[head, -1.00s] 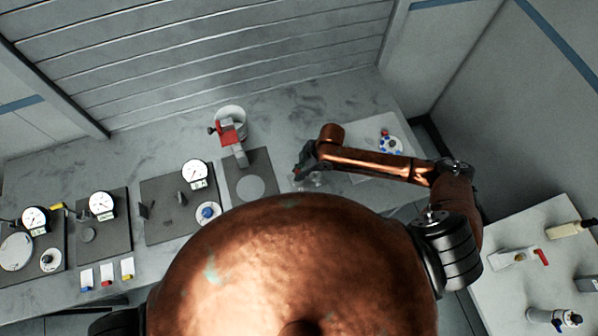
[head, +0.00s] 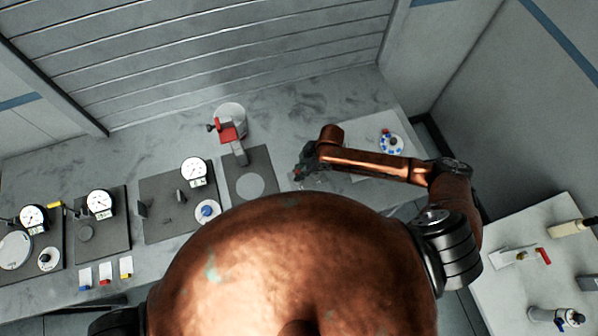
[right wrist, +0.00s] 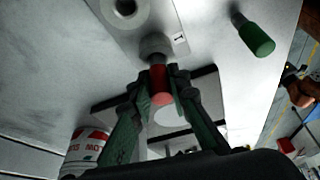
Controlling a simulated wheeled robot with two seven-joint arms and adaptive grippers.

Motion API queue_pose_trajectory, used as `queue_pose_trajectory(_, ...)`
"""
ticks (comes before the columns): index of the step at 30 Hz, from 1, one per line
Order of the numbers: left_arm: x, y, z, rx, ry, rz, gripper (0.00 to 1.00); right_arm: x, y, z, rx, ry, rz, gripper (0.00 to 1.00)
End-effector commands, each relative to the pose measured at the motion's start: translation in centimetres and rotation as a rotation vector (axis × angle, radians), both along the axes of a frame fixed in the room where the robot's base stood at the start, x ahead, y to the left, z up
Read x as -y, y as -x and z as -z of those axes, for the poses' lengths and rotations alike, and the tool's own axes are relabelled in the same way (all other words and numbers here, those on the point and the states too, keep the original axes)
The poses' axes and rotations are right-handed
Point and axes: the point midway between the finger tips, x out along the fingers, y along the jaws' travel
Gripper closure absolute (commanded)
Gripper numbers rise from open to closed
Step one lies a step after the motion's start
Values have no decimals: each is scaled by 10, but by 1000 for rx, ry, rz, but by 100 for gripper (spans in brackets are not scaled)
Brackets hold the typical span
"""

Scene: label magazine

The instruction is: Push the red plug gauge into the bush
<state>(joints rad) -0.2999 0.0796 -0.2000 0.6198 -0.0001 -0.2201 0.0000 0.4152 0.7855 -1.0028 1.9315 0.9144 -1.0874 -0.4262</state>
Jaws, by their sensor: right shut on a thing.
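My right gripper (right wrist: 162,78) is shut on the red plug gauge (right wrist: 160,90) in the right wrist view. The gauge's metal end points away from me and meets a wider grey round piece (right wrist: 154,44), which looks like a bush on a pale plate beside a small label. I cannot tell how deep the end sits. A second round piece with a dark hole (right wrist: 125,7) lies at the top edge. In the head view my right gripper (head: 303,173) is low over the bench, and the gauge cannot be made out there. My left gripper is out of view.
A green plug gauge (right wrist: 256,38) lies to the right. A white tub with red lettering (right wrist: 88,146) is at lower left. In the head view, a red clamp (head: 228,131) and dial gauges (head: 194,170) stand left of the gripper. Bare bench lies behind it.

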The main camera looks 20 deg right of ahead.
Motion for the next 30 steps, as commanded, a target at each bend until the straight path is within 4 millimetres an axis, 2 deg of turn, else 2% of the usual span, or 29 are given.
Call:
queue_pose_trajectory(17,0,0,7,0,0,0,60,0,0,14,0,0,0,100)
queue_pose_trajectory(18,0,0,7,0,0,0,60,0,0,14,0,0,0,82)
queue_pose_trajectory(26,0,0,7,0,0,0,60,0,1,14,-1,0,0,64)
queue_pose_trajectory(30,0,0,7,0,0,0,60,0,0,14,-1,0,0,63)
